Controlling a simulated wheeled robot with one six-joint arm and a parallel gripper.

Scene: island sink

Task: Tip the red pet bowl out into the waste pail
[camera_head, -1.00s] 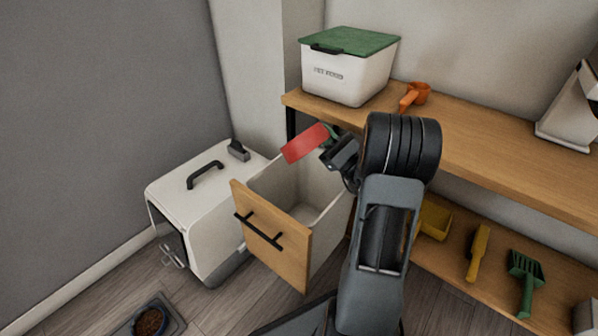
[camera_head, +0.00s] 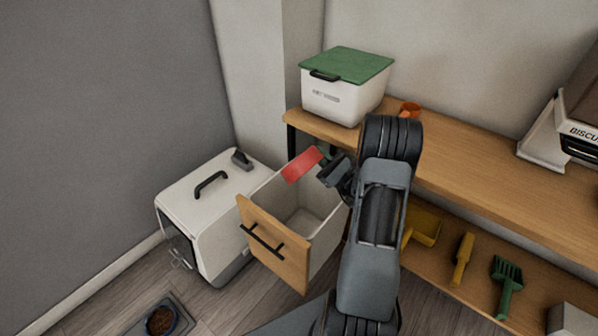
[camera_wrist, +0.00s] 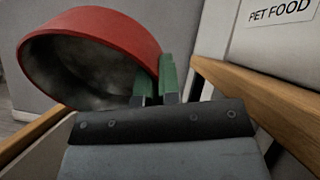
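The red pet bowl (camera_head: 302,164) is held tilted on its side over the back of an open pull-out bin (camera_head: 262,179) with pale walls and a wooden front, which looks like the waste pail. In the wrist view the bowl (camera_wrist: 115,28) shows its red outer wall and grey inside, with no food clearly visible in it. My gripper (camera_head: 324,163) is shut on the bowl's rim; its green fingertips (camera_wrist: 168,75) pinch the right edge. The visible part of the bin floor looks bare; the rest is hidden.
A white pet food box (camera_head: 340,101) with a green lid and an orange scoop (camera_head: 410,109) stand on the wooden shelf (camera_head: 470,150) right behind the bin. A white pet carrier (camera_head: 205,215) stands left. A blue bowl of kibble (camera_head: 161,320) is on the floor.

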